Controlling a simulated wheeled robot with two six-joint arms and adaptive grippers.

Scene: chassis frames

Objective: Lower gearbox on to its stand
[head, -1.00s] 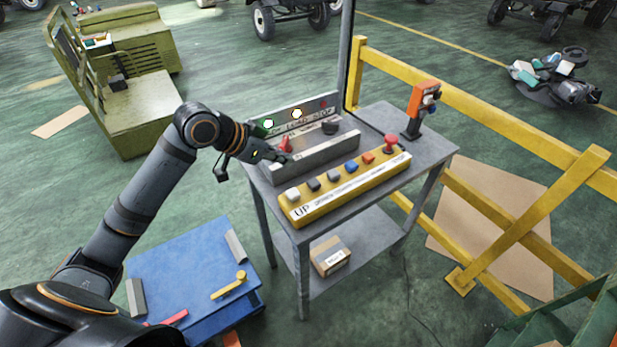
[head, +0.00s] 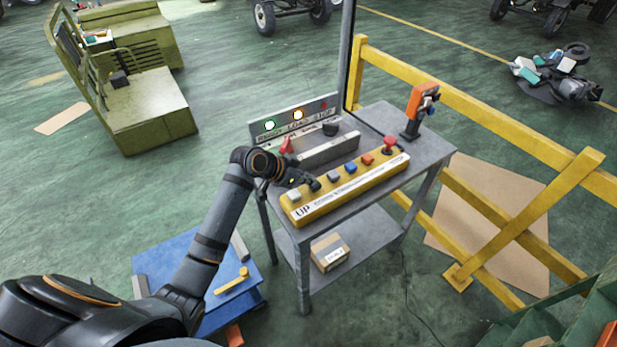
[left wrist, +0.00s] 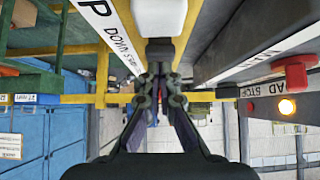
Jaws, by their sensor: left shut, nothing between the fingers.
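A yellow button box (head: 350,190) marked UP at its left end lies on a grey metal cart. It carries a row of buttons: white (head: 294,194), a dark one hidden by my gripper, grey (head: 333,177), blue (head: 351,167) and orange (head: 367,159), and a red mushroom knob (head: 389,145). My left gripper (head: 313,185) is shut and empty, its tips at the dark button; I cannot tell whether they touch. In the left wrist view the shut fingers (left wrist: 159,85) lie just below the white button (left wrist: 158,18). I cannot make out a gearbox or its stand. My right gripper is out of view.
Behind the box stand a grey panel with lit green (head: 269,125) and amber (head: 298,115) lamps, a red switch (head: 287,145) and a black knob (head: 330,129). An orange device (head: 421,103) stands at the back right. A yellow barrier (head: 480,115) runs behind the cart (head: 430,155).

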